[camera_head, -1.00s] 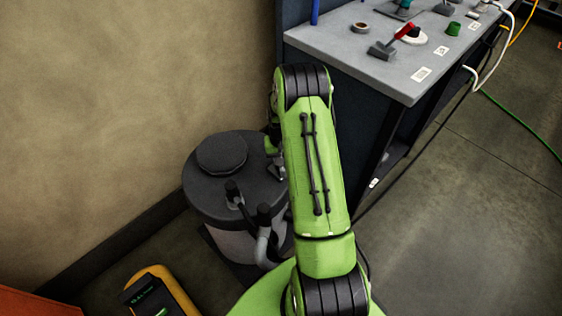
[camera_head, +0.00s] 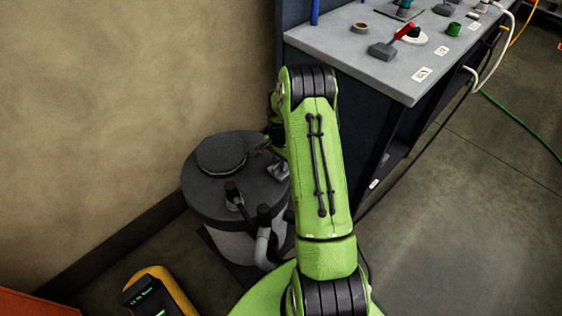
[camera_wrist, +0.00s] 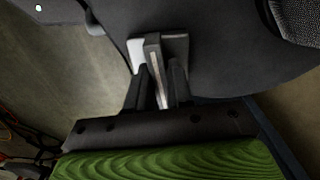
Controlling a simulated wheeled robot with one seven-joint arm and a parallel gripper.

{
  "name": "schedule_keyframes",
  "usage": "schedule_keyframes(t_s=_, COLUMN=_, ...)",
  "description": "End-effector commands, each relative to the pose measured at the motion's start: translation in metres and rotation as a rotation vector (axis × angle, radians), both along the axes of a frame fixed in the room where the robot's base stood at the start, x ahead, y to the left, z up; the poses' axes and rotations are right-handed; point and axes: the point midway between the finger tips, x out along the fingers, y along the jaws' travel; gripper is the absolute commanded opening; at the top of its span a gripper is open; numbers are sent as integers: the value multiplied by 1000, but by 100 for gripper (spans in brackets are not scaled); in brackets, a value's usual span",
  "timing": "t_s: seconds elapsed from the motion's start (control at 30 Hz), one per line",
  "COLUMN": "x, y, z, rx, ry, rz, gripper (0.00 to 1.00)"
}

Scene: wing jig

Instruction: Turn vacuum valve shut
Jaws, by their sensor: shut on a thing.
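The vacuum valve is a small grey fitting with an upright bar-like handle (camera_wrist: 153,58) on top of a round black tank (camera_wrist: 215,60). In the wrist view my gripper (camera_wrist: 160,82) has its two dark fingers on either side of the handle and is shut on it. In the head view the black tank (camera_head: 205,190) stands on the floor by the wall, left of my green arm. A grey piece, likely part of the valve (camera_head: 278,171), shows at the tank's right edge. My arm hides most of the gripper there.
A grey workbench (camera_head: 345,42) with a red-handled lever (camera_head: 404,32) stands at the upper right. A yellow device with a green display (camera_head: 158,292) is at the lower left. Hoses run from the tank's front. The floor at right is mostly clear.

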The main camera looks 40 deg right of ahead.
Motion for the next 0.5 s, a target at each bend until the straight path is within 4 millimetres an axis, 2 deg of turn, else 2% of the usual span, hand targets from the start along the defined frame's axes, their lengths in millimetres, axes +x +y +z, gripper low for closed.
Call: schedule_keyframes(t_s=0.5, x=1, y=0, z=1, rx=-2, ry=-2, rz=-101, gripper=0)
